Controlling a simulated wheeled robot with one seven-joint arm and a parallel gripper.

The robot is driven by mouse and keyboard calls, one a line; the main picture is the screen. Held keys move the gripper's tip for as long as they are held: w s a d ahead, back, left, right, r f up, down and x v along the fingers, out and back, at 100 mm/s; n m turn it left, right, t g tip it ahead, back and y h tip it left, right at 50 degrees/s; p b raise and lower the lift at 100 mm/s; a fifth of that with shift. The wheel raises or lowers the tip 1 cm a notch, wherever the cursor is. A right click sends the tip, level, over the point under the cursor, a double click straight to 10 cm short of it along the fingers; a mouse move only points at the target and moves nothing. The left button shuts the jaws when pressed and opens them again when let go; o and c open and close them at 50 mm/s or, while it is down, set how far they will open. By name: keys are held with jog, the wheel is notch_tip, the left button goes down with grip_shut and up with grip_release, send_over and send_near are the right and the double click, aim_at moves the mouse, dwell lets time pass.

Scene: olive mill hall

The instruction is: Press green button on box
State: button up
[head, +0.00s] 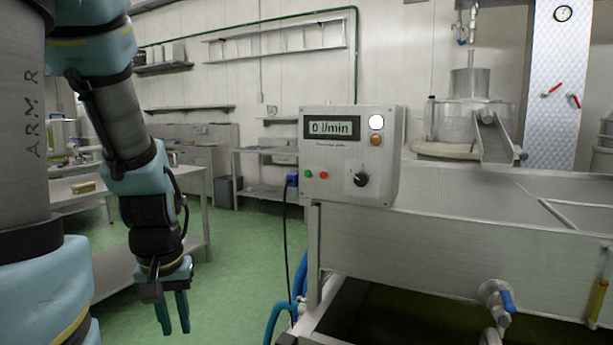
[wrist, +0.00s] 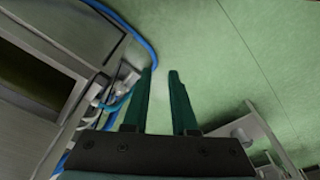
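The control box (head: 349,155) is a grey metal case mounted at the near left corner of the steel trough. Its display reads "0 l/min". The small green button (head: 308,174) is at the lower left of its front, just left of a red button (head: 323,175). A black knob (head: 361,179) is further right. My gripper (head: 175,315) hangs pointing down, left of and lower than the box, well apart from it. In the wrist view its two green fingers (wrist: 160,72) are spread with nothing between them. The box is not seen in the wrist view.
The steel trough (head: 450,235) fills the right, with a blue-handled valve (head: 507,300) on its front. A blue hose (head: 276,322) and a dark cable hang below the box. A steel table (head: 190,190) stands behind my arm. Green floor (head: 235,260) lies open between.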

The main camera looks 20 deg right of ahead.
grip_shut()
dwell(1.1)
